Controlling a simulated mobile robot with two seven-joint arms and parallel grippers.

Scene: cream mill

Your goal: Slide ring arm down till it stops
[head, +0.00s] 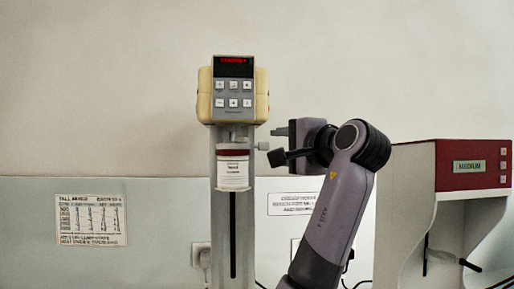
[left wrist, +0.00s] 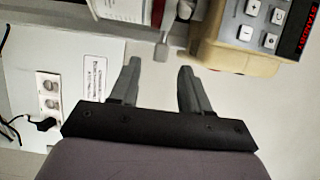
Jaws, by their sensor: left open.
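The mill's ring arm shows as a small grey side knob (head: 262,146) right of a white cup with a dark red band (head: 233,171), just under the mill head. The ring itself is hard to make out. The knob also shows in the left wrist view (left wrist: 162,51). My left gripper (head: 277,144) is open to the right of the knob, its fingers pointing at it. In the left wrist view my left gripper (left wrist: 160,68) has the knob just beyond its fingertips, between their lines and not clasped. My right gripper is not in view.
The cream mill head (head: 204,96) with buttons and a red display tops a grey column (head: 220,245) with a dark vertical slot. A red and white machine (head: 465,165) stands at the right. A chart (head: 90,220) and sockets are on the wall. Space below the cup looks clear.

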